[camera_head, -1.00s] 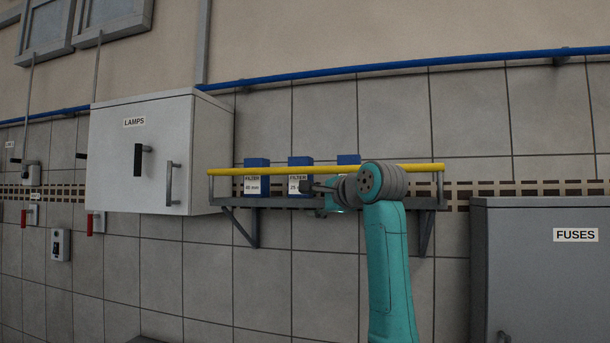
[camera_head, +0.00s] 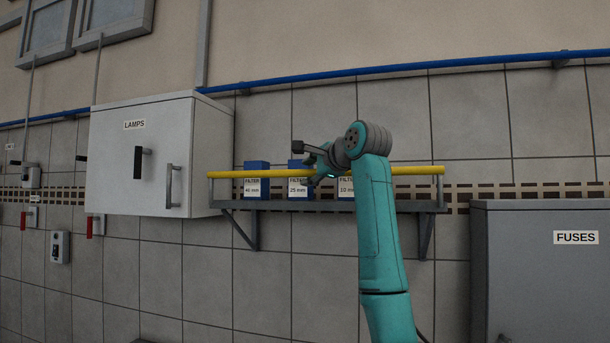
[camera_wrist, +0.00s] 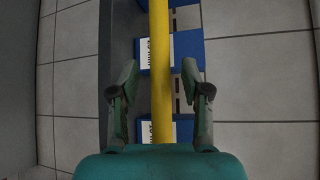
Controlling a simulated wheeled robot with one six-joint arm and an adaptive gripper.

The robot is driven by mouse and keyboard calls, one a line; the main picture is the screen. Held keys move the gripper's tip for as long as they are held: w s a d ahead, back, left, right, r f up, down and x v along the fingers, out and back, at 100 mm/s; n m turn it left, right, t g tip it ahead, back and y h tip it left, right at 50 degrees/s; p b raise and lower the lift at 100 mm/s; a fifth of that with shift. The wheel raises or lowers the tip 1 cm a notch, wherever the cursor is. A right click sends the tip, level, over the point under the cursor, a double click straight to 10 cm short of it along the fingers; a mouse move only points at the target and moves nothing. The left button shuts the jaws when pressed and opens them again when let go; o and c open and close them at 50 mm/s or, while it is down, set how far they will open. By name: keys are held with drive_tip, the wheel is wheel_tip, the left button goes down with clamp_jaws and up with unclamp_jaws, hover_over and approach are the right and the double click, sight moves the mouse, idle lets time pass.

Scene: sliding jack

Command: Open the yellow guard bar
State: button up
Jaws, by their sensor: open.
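The yellow guard bar (camera_head: 268,173) runs level across the front of a wall shelf, held between end posts. In the wrist view the bar (camera_wrist: 160,70) runs up the picture between the two fingers. My gripper (camera_wrist: 158,80) is open, one finger on each side of the bar, with a gap to each. In the head view my gripper (camera_head: 312,160) is at the bar, near the middle filter box; its fingertips are hard to make out there. Whether the gripper touches the bar cannot be told.
Blue filter boxes (camera_head: 257,179) stand on the shelf (camera_head: 280,204) behind the bar. A white LAMPS cabinet (camera_head: 140,155) is close on the left. A grey FUSES cabinet (camera_head: 540,270) is at the lower right. A blue pipe (camera_head: 450,66) runs along the wall above.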

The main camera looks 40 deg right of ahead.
drive_tip(key=shift+x, duration=1.25)
clamp_jaws()
